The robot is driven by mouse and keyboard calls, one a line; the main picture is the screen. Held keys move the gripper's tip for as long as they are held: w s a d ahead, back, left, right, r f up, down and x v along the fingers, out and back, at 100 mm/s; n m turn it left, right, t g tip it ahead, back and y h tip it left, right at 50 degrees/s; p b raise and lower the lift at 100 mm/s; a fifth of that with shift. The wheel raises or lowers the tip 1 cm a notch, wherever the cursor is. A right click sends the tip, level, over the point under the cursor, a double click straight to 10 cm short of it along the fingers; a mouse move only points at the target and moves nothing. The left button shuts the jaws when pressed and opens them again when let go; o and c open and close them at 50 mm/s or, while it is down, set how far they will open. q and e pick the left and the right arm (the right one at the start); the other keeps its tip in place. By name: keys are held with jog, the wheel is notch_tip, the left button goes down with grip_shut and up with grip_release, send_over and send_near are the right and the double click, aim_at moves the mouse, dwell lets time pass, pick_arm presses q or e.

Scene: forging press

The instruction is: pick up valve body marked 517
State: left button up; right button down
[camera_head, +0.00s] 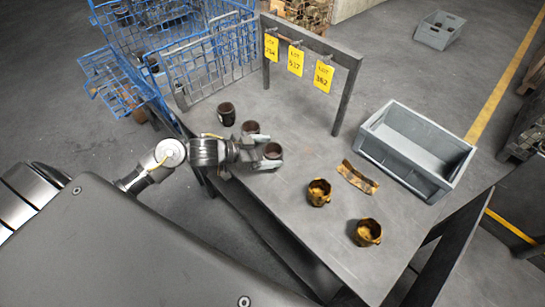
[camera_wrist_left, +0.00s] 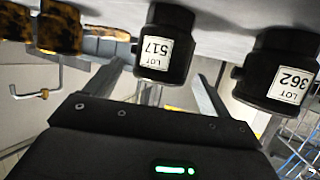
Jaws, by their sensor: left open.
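The valve body marked 517 (camera_wrist_left: 170,28) is a dark cylinder with a white LOT 517 label. It appears upside down in the left wrist view, between my finger lines. In the head view it is the dark open-topped cup (camera_head: 273,151) at my left gripper (camera_head: 264,152). The left gripper is open, with a finger on each side of it; I cannot tell if either touches. A similar body marked 362 (camera_wrist_left: 277,85) stands beside it, outside the fingers; it also shows in the head view (camera_head: 250,127). My right gripper is not in view.
A third dark body (camera_head: 226,113) stands farther back. Two yellow-brown cups (camera_head: 319,192) (camera_head: 367,232) and a curved brown piece (camera_head: 357,178) lie rightward. A grey bin (camera_head: 440,145) is at the table's right; a tag frame (camera_head: 348,88) with yellow lot tags and blue wire baskets (camera_head: 213,62) are behind.

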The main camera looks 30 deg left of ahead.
aim_at(281, 149)
pick_arm(q)
jog(key=x, duration=0.3)
jog(key=shift+r, duration=0.15)
jog(key=shift+w+d+f, duration=0.25)
jog(key=shift+d, duration=0.05)
jog(key=shift+r, duration=0.1)
jog(key=c, duration=1.4)
jog(key=shift+o, duration=0.3)
